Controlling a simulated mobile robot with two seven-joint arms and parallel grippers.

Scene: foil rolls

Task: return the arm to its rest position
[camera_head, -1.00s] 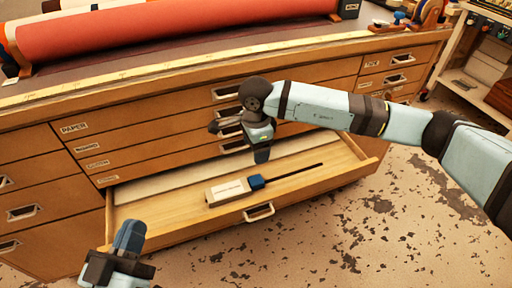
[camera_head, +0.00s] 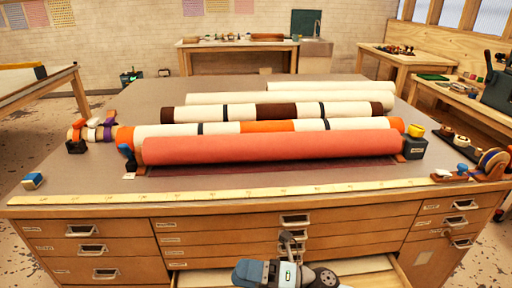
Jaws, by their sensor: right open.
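My right gripper (camera_head: 262,272) is at the bottom edge of the head view, in front of the cabinet's middle drawers and over the open drawer (camera_head: 382,264). Its blue-grey fingers are open, and I see nothing held between them. Most of my right arm is cut off below the picture. My left gripper is not in view. The contents of the open drawer are mostly out of the picture.
A wooden drawer cabinet (camera_head: 120,235) carries a yellow measuring strip (camera_head: 230,195) along its front edge. A red roll (camera_head: 270,147) lies on top, with several white, orange and brown rolls behind it. Other benches (camera_head: 240,60) stand further back.

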